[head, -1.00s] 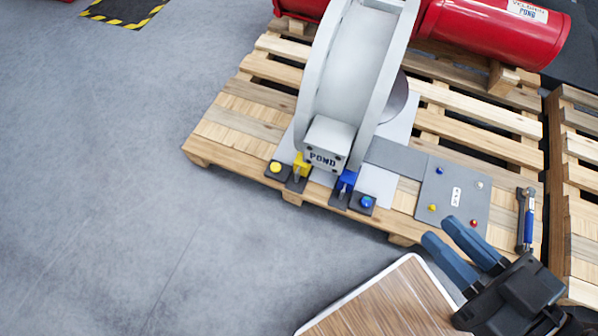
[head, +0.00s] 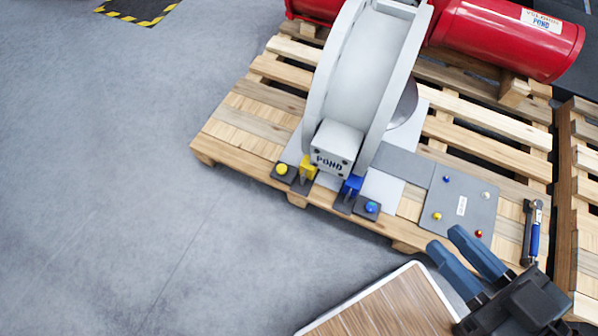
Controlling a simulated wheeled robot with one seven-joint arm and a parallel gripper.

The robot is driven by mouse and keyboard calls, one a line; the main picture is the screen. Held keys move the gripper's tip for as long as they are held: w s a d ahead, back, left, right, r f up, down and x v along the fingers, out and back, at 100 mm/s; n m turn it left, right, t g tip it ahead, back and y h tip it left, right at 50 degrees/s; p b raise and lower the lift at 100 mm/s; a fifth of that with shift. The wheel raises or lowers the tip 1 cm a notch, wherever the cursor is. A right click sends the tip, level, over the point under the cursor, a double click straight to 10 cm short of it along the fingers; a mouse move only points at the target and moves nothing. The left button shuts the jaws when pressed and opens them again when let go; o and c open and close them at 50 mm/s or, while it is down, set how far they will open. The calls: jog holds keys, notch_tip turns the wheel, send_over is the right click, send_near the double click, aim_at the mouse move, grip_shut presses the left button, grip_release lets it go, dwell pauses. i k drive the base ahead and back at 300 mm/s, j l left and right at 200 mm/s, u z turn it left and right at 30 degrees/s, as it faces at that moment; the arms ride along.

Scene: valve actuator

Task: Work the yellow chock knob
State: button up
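The yellow knob (head: 282,169) is a small round button on a dark plate at the front left edge of the pallet. A yellow chock (head: 307,168) stands just right of it, against the base of the white valve actuator (head: 338,147). A blue chock (head: 351,186) and a blue knob (head: 371,207) sit further right. My gripper (head: 455,254) is at the lower right with its two blue fingers apart and nothing between them. It is well to the right of the yellow knob and touches neither knob nor chock.
A grey panel (head: 459,200) with several small coloured knobs lies on the wooden pallet (head: 240,127). A blue-handled tool (head: 533,233) lies at its right. Red cylinders (head: 500,38) lie behind. A wood-topped surface (head: 385,308) is in front. The grey floor (head: 110,200) at left is clear.

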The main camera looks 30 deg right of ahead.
aim_at(282, 169)
jog(key=i+j, duration=0.7)
jog(key=j, duration=0.15)
jog(key=i+j, duration=1.45)
jog(key=j, duration=0.3)
jog(key=i+j+z, duration=0.1)
jog(key=z, duration=0.35)
jog(key=i+j+z, duration=0.1)
jog(key=j+z, duration=0.15)
jog(key=z, duration=0.2)
jog(key=j+z, duration=0.2)
jog(key=z, duration=0.25)
jog(key=i, duration=0.05)
